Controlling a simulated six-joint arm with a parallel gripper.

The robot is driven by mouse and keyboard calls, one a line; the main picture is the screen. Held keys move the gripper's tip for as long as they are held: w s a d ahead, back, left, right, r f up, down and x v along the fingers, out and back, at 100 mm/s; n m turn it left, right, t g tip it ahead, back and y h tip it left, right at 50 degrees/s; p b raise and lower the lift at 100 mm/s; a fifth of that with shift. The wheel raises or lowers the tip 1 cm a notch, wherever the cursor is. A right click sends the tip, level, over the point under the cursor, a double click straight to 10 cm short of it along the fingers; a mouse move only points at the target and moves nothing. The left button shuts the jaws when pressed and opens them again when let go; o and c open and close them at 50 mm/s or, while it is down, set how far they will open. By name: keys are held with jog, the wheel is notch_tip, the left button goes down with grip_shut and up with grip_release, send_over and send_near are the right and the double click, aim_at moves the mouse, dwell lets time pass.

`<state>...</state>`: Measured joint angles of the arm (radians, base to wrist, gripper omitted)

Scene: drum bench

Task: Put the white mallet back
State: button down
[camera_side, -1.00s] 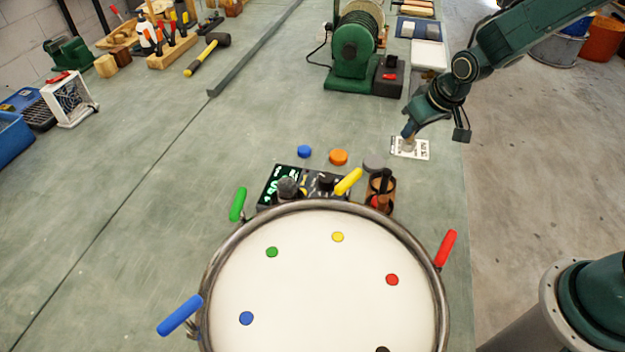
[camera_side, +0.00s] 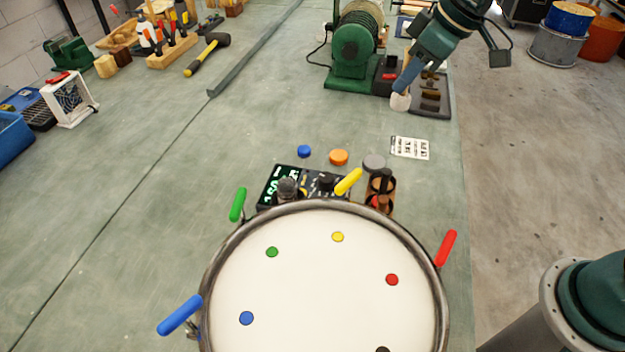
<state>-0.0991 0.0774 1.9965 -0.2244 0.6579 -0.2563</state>
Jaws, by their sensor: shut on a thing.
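The white mallet shows as a pale rounded head (camera_side: 400,101) just below my gripper's fingertips. My gripper (camera_side: 404,84) is shut on it, and the fingers and arm hide most of its handle. The head is at the left edge of a dark tray (camera_side: 445,113) with brownish recesses, at the bench's right side. I cannot tell whether the head touches the bench or hangs just above it.
A printed card (camera_side: 409,147) lies nearer. The large drum (camera_side: 325,275) with coloured handles fills the front. Open bench lies left of the reel.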

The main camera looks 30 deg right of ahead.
notch_tip(320, 180, down, 16)
dwell(0.8)
jog(key=shift+f, duration=0.15)
jog(key=shift+f, duration=1.8)
jog(key=shift+f, duration=0.15)
jog(key=c, duration=1.4)
grip_release()
jog(key=shift+c, duration=0.2)
jog(key=shift+r, duration=0.2)
jog(key=shift+v, duration=0.8)
jog(key=v, duration=1)
jog(key=shift+r, duration=0.2)
